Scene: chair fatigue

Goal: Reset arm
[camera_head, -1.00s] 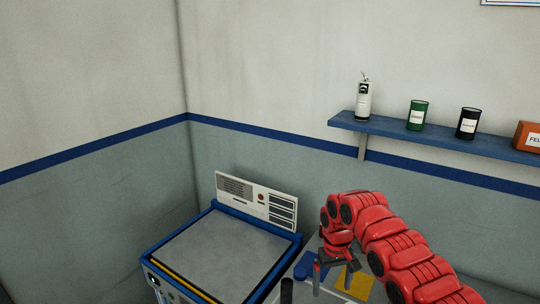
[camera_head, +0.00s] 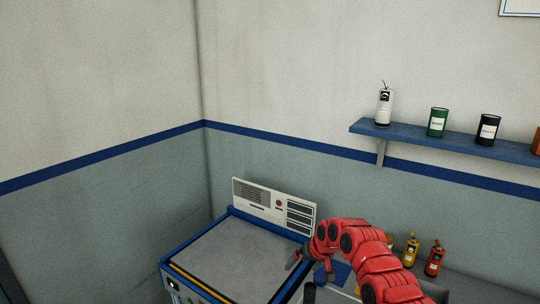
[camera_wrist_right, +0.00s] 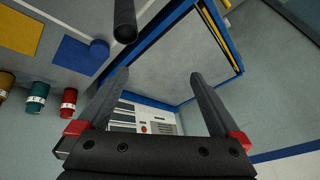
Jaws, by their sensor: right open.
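My right arm, red, comes in from the lower right in the head view. Its gripper (camera_head: 311,263) is beside the right edge of the grey-topped machine (camera_head: 240,262), partly overlapping it in the picture. In the right wrist view the two dark fingers (camera_wrist_right: 160,76) are spread wide apart with nothing between them. Beyond them show the machine's grey top (camera_wrist_right: 185,50) and its white control panel (camera_wrist_right: 145,118). Whether the gripper touches the machine cannot be told. My left gripper is not in view.
A blue wall shelf (camera_head: 450,142) holds a white canister (camera_head: 384,107), a green can (camera_head: 437,122) and a black can (camera_head: 487,129). Orange (camera_head: 434,260) and yellow (camera_head: 411,249) bottles stand behind my right arm. A dark post (camera_wrist_right: 124,22) shows near the gripper.

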